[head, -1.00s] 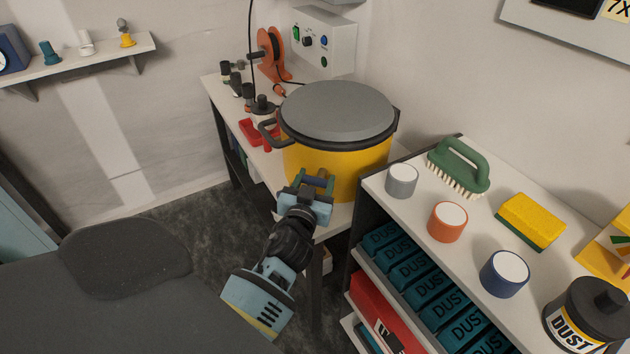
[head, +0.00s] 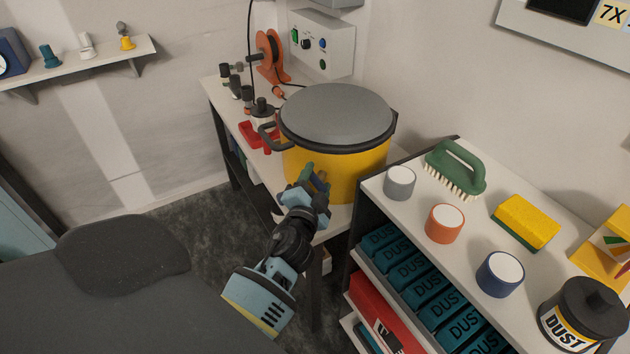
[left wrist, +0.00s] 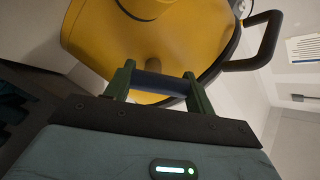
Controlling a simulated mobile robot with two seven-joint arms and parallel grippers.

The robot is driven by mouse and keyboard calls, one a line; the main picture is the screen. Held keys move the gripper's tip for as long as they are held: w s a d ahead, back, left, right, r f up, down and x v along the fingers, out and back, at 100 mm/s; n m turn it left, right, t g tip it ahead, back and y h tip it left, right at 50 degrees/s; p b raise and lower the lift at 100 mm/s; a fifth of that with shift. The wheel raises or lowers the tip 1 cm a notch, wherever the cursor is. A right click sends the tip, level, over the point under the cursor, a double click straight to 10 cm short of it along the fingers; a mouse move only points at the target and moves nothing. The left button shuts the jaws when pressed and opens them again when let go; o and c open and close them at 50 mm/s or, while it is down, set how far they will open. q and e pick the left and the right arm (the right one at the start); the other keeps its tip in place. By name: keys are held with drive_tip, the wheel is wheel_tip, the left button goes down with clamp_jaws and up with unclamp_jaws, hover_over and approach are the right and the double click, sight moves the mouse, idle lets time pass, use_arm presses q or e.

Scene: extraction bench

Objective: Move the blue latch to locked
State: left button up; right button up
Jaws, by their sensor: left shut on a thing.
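The yellow pot-shaped vessel (head: 345,170) with a grey lid (head: 338,112) stands on the bench against the wall. My left gripper (head: 315,181) is at its lower front side, tilted in the head view. In the left wrist view its two green fingers (left wrist: 160,84) are shut on the dark blue latch (left wrist: 158,82), a short bar lying across between them. A round yellow boss shows on the vessel wall (left wrist: 200,30) just behind the bar. The fingers hide most of the latch in the head view. My right gripper is not in view.
A shelf unit (head: 375,185) stands close to the right of my arm, with a grey-sided pot (head: 400,182), an orange one (head: 444,223) and a brush (head: 457,170) on top. The vessel's black side handle (head: 268,137) sticks out left. Open floor lies left of the bench.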

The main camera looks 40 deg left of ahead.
sight(317, 185)
use_arm(q)
drive_tip(key=m, duration=0.4)
drive_tip(key=shift+d+r+p, duration=0.1)
drive_tip(key=shift+r+p, duration=0.1)
drive_tip(key=shift+p, duration=0.15)
drive_tip(key=shift+w+d+m, duration=0.1)
drive_tip(key=shift+m, duration=1.4)
drive_tip(key=o, duration=1)
drive_tip(key=shift+f, duration=0.1)
drive_tip(key=v, duration=0.6)
drive_tip(key=shift+s+d, duration=0.15)
drive_tip(key=shift+s, duration=0.15)
drive_tip(key=shift+s+d, duration=0.2)
drive_tip(key=shift+s, duration=0.3)
